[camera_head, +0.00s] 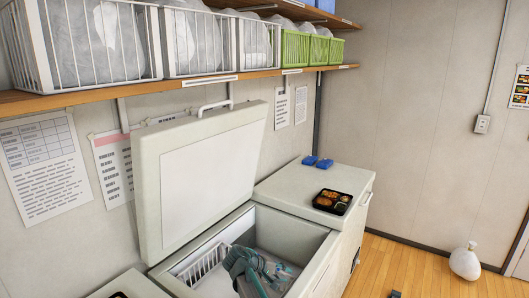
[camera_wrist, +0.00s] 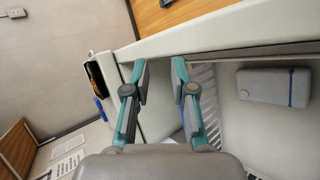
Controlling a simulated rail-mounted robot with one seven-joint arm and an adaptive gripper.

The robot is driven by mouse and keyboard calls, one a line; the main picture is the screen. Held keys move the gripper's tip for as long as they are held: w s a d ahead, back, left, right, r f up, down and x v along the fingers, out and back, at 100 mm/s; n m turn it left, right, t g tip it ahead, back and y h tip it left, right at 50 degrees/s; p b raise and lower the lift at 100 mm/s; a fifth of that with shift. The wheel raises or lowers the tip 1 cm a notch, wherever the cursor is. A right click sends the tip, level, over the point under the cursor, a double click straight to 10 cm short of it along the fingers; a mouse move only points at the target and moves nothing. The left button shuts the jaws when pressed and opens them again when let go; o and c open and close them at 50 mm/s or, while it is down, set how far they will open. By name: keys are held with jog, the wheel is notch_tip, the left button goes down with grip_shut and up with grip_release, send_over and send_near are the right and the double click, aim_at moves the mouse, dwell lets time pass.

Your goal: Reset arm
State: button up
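My gripper (camera_wrist: 159,72) is open in the wrist view, its two teal-and-grey fingers apart with nothing between them. In the head view, my teal-and-grey gripper (camera_head: 262,270) is at the open chest freezer (camera_head: 318,240), low over or inside its cavity. The freezer's pale lid (camera_head: 208,175) stands raised against the wall side. In the wrist view, a grey box with a blue band (camera_wrist: 273,87) lies in the freezer, apart from my fingers. A blue patch by the right finger is partly hidden, and I cannot tell what it is.
A black bento tray with food (camera_head: 332,202) and two blue blocks (camera_head: 317,161) sit on the white top beyond the freezer. A white wire basket (camera_head: 203,268) is inside the freezer. A shelf (camera_head: 190,83) with baskets overhangs. A white bag (camera_head: 465,262) stands on the floor.

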jog(key=s+d+f+m+g+y, duration=0.25)
jog(key=s+d+f+y, duration=0.2)
jog(key=s+f, duration=0.6)
jog(key=s+d+f+m+g+y, duration=0.2)
jog(key=s+d+f+m+y, duration=0.35)
jog(key=s, duration=0.75)
jog(key=s+f+n+g+b, duration=0.1)
jog(key=s+f+g+b, duration=0.5)
jog(key=s+f+b, duration=0.8)
jog(key=s+f, duration=1.6)
jog(key=f, duration=0.4)
jog(key=shift+d+n+g+h, duration=0.2)
jog(key=shift+n+g+h, duration=0.1)
jog(key=shift+g, duration=0.05)
